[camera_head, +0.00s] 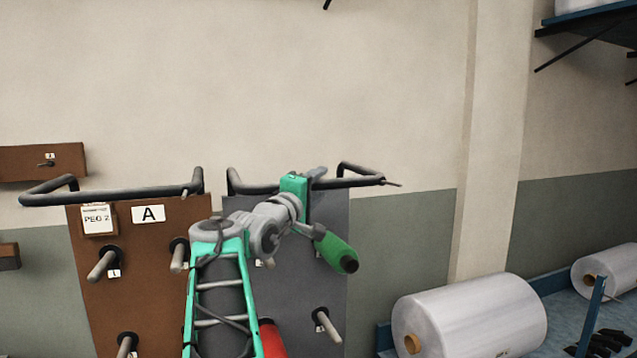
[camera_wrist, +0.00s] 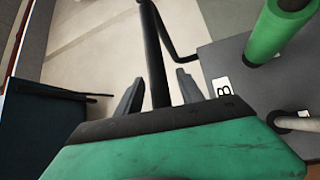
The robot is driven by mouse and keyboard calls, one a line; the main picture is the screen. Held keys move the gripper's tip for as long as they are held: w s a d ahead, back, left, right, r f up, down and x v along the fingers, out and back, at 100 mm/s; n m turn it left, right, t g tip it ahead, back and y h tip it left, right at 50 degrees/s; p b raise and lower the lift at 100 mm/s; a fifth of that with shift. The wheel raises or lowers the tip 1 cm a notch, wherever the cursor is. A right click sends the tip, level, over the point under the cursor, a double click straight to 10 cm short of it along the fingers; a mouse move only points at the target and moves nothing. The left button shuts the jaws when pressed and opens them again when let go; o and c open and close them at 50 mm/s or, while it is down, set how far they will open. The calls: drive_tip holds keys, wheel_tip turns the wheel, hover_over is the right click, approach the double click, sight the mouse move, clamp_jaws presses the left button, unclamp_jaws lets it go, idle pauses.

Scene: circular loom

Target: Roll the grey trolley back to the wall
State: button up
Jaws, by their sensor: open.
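The grey trolley (camera_head: 329,215) stands against the pale wall, partly hidden behind my arm. In the wrist view its grey panel (camera_wrist: 228,62) carries a label B. Its black bar handle (camera_head: 353,182) sticks out at the top. My gripper (camera_head: 317,174) is at this handle, left of its right-hand bend. In the wrist view my gripper (camera_wrist: 158,88) is open, with the handle bar (camera_wrist: 153,50) running between its two fingers. I cannot tell whether either finger touches the bar. A green spool (camera_head: 336,252) sits on a peg of the grey trolley.
A brown trolley (camera_head: 150,270) labelled A stands close on the left, with its own black handle (camera_head: 110,197) and bare pegs. A red spool (camera_head: 271,340) shows low beside my arm.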

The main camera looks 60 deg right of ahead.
drive_tip(key=shift+d, duration=0.25)
drive_tip(key=shift+c, duration=0.6)
clamp_jaws()
drive_tip(key=shift+f, duration=0.2)
idle(0.5)
